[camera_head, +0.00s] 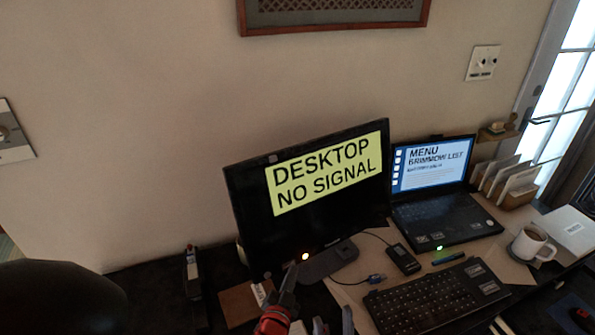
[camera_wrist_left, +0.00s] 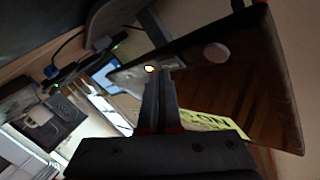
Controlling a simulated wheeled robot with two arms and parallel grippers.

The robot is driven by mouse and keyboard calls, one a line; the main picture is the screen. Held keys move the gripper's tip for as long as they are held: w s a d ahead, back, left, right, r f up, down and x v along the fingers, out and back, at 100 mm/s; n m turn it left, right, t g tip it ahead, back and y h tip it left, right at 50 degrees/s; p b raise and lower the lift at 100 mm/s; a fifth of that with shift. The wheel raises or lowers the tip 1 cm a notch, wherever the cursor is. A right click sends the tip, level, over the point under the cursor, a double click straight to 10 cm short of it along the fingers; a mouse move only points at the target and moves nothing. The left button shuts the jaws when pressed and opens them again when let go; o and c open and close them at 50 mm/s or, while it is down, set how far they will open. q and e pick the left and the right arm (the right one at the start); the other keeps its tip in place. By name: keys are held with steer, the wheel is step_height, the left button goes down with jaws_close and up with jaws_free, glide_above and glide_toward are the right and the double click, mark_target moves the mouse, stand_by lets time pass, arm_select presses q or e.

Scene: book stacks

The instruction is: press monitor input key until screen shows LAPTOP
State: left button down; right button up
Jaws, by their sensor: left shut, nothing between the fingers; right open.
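The monitor (camera_head: 250,215) shows DESKTOP and NO SIGNAL in black on a yellow panel (camera_head: 325,172). A small lit amber spot (camera_head: 305,256) is on its lower bezel; a lit spot (camera_wrist_left: 150,68) also shows in the left wrist view. My left gripper (camera_head: 290,270) is shut and empty, its tips just below and left of that spot. In the left wrist view the shut fingers (camera_wrist_left: 160,80) reach up to the lit spot; I cannot tell whether they touch. The key's markings are unreadable.
A laptop (camera_head: 435,215) showing a menu stands right of the monitor. A keyboard (camera_head: 435,300), a small black box (camera_head: 403,259) with cable, a mug (camera_head: 530,243) and a letter holder (camera_head: 515,195) crowd the desk.

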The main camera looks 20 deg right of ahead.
arm_select(q)
steer(key=shift+s+d+r, duration=0.1)
steer(key=shift+s, duration=0.25)
steer(key=s+d+r+b, duration=0.1)
steer(key=s+b, duration=0.1)
steer(key=s, duration=0.4)
steer(key=shift+r+b, duration=0.35)
steer(key=shift+r, duration=0.05)
steer(key=shift+d, duration=0.1)
stand_by(0.3)
